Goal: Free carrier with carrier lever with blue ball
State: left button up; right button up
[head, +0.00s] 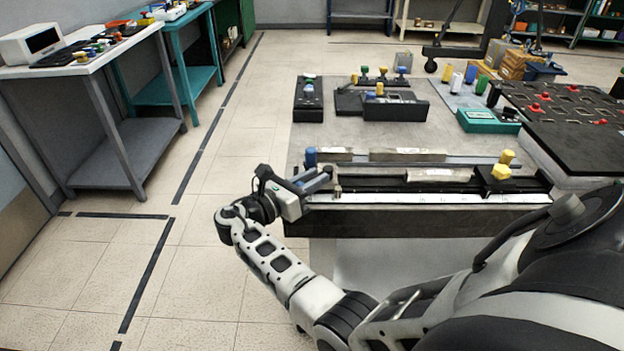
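A blue knob (311,157), seemingly the lever's blue ball, stands at the left end of the rail device on the workbench. A dark rail (375,184) with a pale strip along its front runs to the right from there. A yellow knob (501,172) stands at its right end. Light metal blocks (408,155) sit along the rails; I cannot tell which one is the carrier.
Behind the rails stand a black box (396,108) with knobs, a teal box (488,120) and a dark panel with red knobs (562,117). A white-topped side table (80,66) stands at left. The tiled floor between is clear.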

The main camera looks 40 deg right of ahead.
jog(key=shift+o, duration=1.2)
pick_arm(q)
jog(key=shift+f, duration=0.1)
pick_arm(e)
jog(key=shift+a, duration=0.25)
pick_arm(q)
jog(key=b, duration=0.2)
jog(key=shift+w+d+f+b, duration=0.15)
jog(key=shift+d+f+b, duration=0.15)
jog(key=shift+f, duration=0.1)
pick_arm(e)
jog(key=a, duration=1.5)
jog(key=shift+s+a, duration=0.2)
jog(key=shift+a, duration=0.05)
pick_arm(q)
jog(key=shift+r, duration=0.1)
pick_arm(e)
jog(key=shift+r, duration=0.1)
